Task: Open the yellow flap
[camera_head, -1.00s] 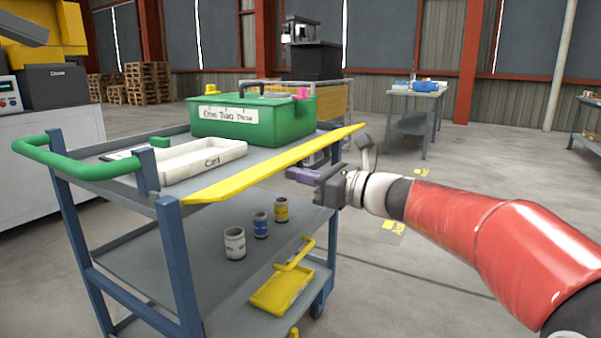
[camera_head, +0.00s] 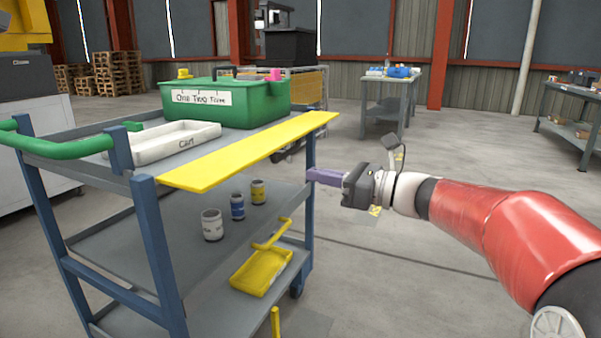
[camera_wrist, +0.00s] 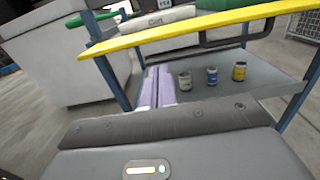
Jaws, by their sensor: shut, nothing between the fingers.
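The yellow flap (camera_head: 255,150) is a long flat panel along the near edge of the cart's top shelf. It sticks out about level. In the wrist view the flap (camera_wrist: 190,34) crosses the upper part, and a dark bar-shaped handle (camera_wrist: 236,38) hangs beneath it. My gripper (camera_head: 312,176) has purple fingers, shut and empty. It is right of and lower than the flap's far end, apart from it. In the wrist view the shut fingers (camera_wrist: 158,86) point under the flap toward the cart's lower level, left of the handle.
The blue-framed cart (camera_head: 150,240) carries a green box (camera_head: 225,105) and a white tray (camera_head: 165,143) on top. Small cans (camera_head: 238,207) stand on its middle shelf; a yellow dustpan-like item (camera_head: 262,270) lies lower. Clear floor lies right of the cart, with workbenches behind.

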